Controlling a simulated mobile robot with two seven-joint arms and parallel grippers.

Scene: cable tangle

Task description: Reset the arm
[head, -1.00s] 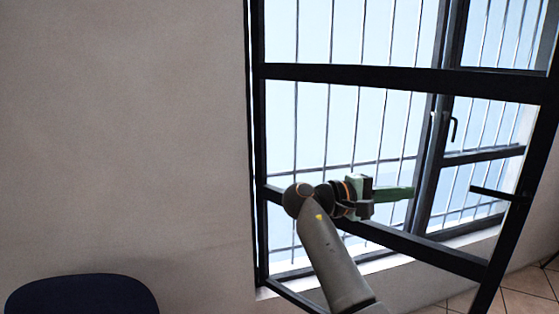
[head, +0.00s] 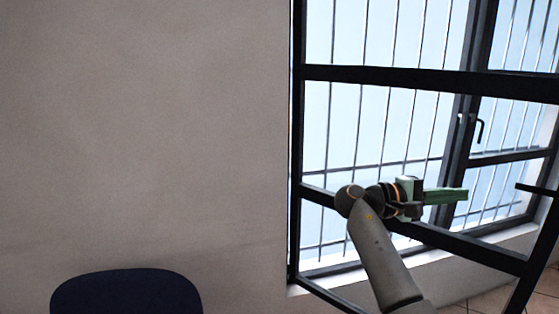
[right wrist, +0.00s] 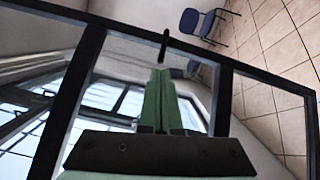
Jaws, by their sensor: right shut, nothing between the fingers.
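My right arm rises from the bottom of the head view, with its forearm bent at the wrist. My right gripper (head: 462,195) has green fingers that point to the right, in front of the window. In the right wrist view the green fingers (right wrist: 160,84) lie together, shut, with nothing between them. My left gripper is not in view.
A black-framed window (head: 430,76) with bars behind it fills the right side; its open sash stands close around my right arm. A plain wall (head: 150,130) is at left, with a dark blue chair (head: 125,292) below. The wrist view shows a blue chair (right wrist: 190,20) on tiled floor (right wrist: 262,60).

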